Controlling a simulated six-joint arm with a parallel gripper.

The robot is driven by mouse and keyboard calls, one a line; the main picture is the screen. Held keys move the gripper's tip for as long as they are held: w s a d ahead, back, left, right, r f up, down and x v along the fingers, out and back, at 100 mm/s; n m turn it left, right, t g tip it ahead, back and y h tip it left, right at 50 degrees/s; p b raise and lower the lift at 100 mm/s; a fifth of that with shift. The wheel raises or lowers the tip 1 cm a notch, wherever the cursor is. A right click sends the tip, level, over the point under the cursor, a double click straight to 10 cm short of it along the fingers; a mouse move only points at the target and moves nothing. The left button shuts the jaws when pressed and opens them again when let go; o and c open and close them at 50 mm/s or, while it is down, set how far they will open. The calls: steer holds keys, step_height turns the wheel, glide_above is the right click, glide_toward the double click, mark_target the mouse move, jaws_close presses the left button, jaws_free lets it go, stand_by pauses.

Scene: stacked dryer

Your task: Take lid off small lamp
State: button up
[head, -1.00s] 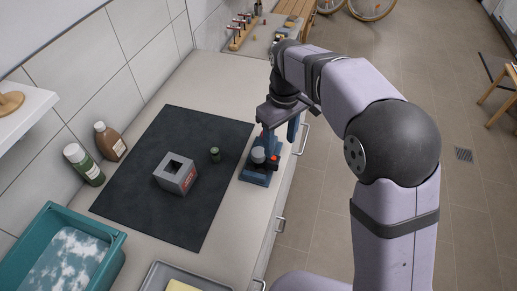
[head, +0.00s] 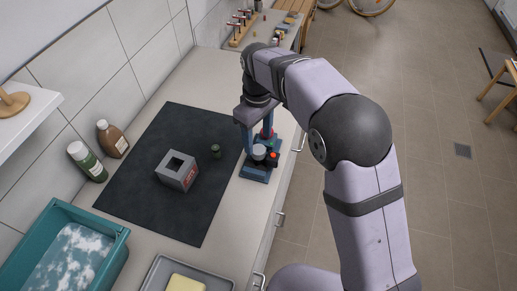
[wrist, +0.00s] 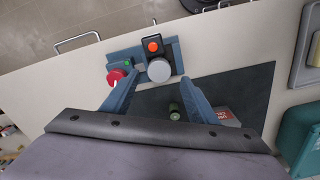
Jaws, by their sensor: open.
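A blue fixture (head: 260,173) sits on the counter beside the dark mat. It carries a round grey cap (wrist: 159,70), a black block with an orange top (wrist: 153,45) and a red round part (wrist: 116,77) with a small green spot beside it. I cannot tell for certain which part is the small lamp's lid. A small dark green cylinder (head: 215,151) stands on the mat. My gripper (head: 256,145) points down over the fixture. It is open and empty, its fingers on either side of the grey cap in the wrist view; their height above it is unclear.
A grey box with a square opening (head: 177,183) stands on the dark mat (head: 150,205). Two bottles are by the wall. A teal basin (head: 112,250) and a grey tray with a yellow block (head: 186,284) are at the front. Bare mat surrounds the box.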

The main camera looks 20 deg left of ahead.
mark_target(258, 149)
steer(key=shift+f+p, duration=1.05)
steer(key=shift+f, duration=1.25)
steer(key=c, duration=1.1)
